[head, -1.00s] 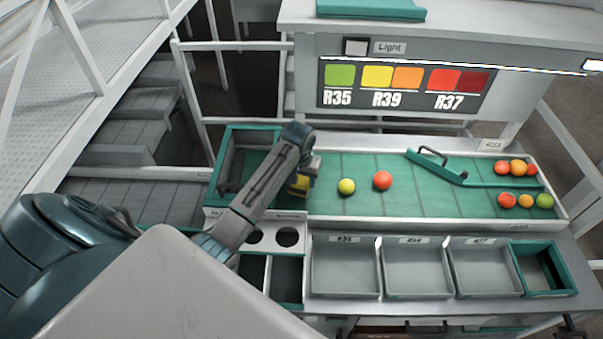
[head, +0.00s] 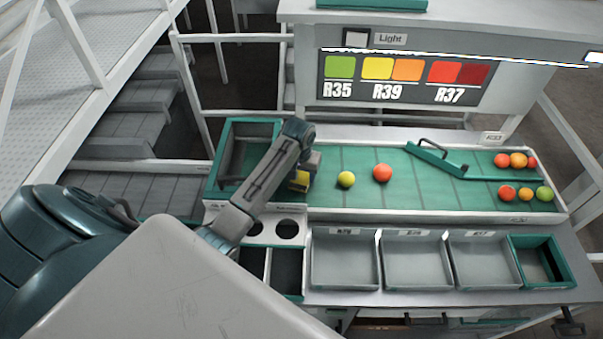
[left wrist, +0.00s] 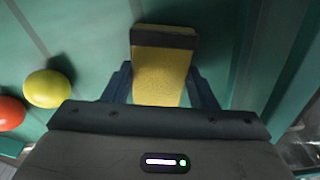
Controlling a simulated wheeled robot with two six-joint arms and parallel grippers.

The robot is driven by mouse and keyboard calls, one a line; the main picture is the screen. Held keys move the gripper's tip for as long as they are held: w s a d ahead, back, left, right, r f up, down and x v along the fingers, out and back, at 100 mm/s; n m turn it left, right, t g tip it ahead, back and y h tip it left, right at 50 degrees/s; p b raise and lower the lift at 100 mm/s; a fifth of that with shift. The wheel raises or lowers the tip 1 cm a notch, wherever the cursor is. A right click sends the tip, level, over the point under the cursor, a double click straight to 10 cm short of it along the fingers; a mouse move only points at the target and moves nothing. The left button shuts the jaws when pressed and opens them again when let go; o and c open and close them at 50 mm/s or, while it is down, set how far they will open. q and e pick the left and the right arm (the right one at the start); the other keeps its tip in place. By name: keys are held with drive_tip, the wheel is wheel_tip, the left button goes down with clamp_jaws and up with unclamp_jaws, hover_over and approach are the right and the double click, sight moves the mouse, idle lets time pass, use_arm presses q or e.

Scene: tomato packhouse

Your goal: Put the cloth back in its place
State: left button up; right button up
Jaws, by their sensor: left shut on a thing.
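My left gripper (head: 304,172) is shut on a yellow, block-shaped thing with a dark grey end, seemingly the folded cloth (head: 300,182). In the left wrist view the cloth (left wrist: 160,75) sits between the two fingers of the left gripper (left wrist: 160,88), its dark end pointing away from the palm. The gripper is over the left end of the green sorting belt (head: 350,208), just right of a green-rimmed bin (head: 252,125). I cannot tell whether the cloth touches the belt. My right gripper is not in view.
A yellow tomato (head: 346,179) and a red-orange tomato (head: 382,172) lie right of the gripper. Several tomatoes lie at the belt's right end, around a green divider (head: 490,182). Grey trays (head: 345,285) and a green-rimmed box (head: 572,281) line the front. A holder with round holes (head: 270,217) is below the arm.

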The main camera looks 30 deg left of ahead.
use_arm(q)
drive_tip(key=shift+f, duration=0.35)
drive_tip(key=o, duration=1)
drive_tip(key=shift+c, duration=0.2)
drive_tip(key=c, duration=0.3)
drive_tip(key=shift+r, duration=3.5)
